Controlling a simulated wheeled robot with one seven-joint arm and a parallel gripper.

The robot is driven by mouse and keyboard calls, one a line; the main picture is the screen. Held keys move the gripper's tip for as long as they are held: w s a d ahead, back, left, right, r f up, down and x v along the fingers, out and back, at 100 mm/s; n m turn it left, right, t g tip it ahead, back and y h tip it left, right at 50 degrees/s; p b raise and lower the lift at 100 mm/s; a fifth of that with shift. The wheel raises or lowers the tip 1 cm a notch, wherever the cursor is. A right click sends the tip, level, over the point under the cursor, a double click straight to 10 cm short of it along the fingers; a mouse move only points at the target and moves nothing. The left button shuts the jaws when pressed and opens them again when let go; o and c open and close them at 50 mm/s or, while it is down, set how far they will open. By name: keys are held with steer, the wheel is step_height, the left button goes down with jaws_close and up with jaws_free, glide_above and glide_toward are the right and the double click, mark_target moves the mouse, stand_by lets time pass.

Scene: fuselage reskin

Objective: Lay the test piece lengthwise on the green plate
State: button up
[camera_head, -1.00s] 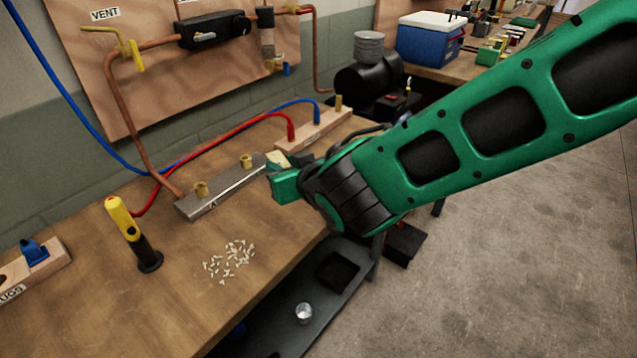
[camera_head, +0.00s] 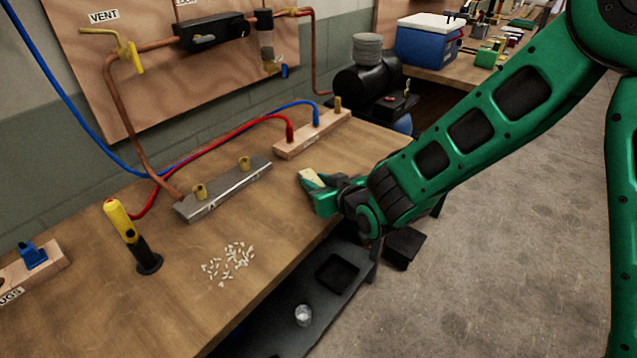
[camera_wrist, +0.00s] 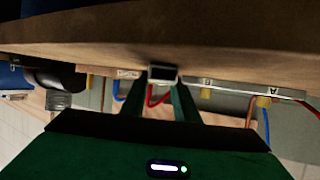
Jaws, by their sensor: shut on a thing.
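My gripper (camera_head: 312,188) is over the right part of the wooden bench, near its front edge. In the wrist view its two fingers (camera_wrist: 160,88) close on a small grey-white block, which I take to be the test piece (camera_wrist: 162,73). Only its end shows, so its length and tilt cannot be told. In the head view a pale patch shows at the gripper's tip; I cannot tell if it is the piece or a finger. I cannot make out a green plate for certain; small green items (camera_head: 487,58) stand on the far bench.
A grey metal bar with brass fittings (camera_head: 225,190) and a wooden block with hoses (camera_head: 313,135) lie at the bench's back. A yellow-black tool (camera_head: 130,238) stands upright left of scattered white bits (camera_head: 230,262). A blue cooler (camera_head: 428,42) stands on the far bench.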

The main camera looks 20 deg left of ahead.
steer(key=shift+f, duration=0.15)
steer(key=o, duration=1.1)
steer(key=shift+c, duration=0.2)
steer(key=v, duration=1.2)
